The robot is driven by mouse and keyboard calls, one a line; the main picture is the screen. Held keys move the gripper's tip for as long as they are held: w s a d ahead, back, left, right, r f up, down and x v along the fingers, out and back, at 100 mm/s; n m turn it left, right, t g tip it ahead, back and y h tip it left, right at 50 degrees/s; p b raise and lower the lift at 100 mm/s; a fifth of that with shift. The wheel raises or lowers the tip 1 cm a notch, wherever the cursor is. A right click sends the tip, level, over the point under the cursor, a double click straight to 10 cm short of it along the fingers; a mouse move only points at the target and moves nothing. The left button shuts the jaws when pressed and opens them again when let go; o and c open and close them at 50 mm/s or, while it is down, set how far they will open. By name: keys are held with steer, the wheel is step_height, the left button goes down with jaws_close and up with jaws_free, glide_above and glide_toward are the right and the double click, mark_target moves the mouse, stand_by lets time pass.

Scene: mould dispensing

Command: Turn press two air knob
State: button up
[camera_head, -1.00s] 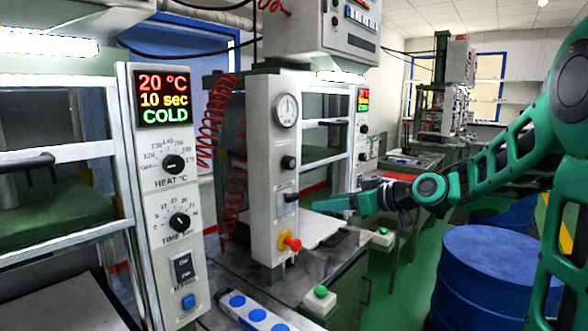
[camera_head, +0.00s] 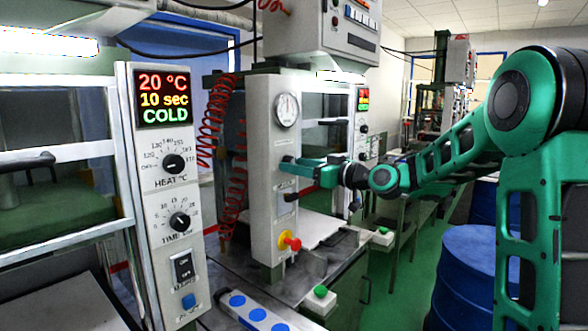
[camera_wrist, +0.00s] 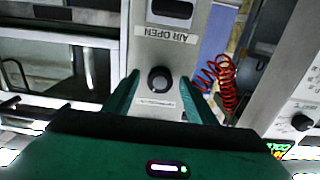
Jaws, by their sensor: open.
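The middle press has a white front column (camera_head: 262,130) with a round gauge (camera_head: 287,109) near its top. In the wrist view, a round black knob (camera_wrist: 160,80) sits on the column, close to an upside-down "AIR OPEN" label (camera_wrist: 166,34). My gripper (camera_head: 288,163) is at the column below the gauge and covers the knob in the head view. In the wrist view, my gripper (camera_wrist: 159,81) is open, with one finger on each side of the knob. I cannot tell whether the fingers touch it.
A switch with a dark lever (camera_head: 287,200) sits below my gripper. A red button on a yellow base (camera_head: 289,242) is lower on the column. The near press's control panel (camera_head: 168,215) stands at left. A red coiled hose (camera_head: 215,125) hangs behind the column. A blue drum (camera_head: 480,270) stands at right.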

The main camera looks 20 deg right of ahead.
steer(key=shift+w+a, duration=0.35)
steer(key=shift+w, duration=0.2)
steer(key=c, duration=1)
steer(key=shift+c, duration=0.2)
steer(key=shift+m, duration=2.9)
steer(key=shift+d, duration=0.1)
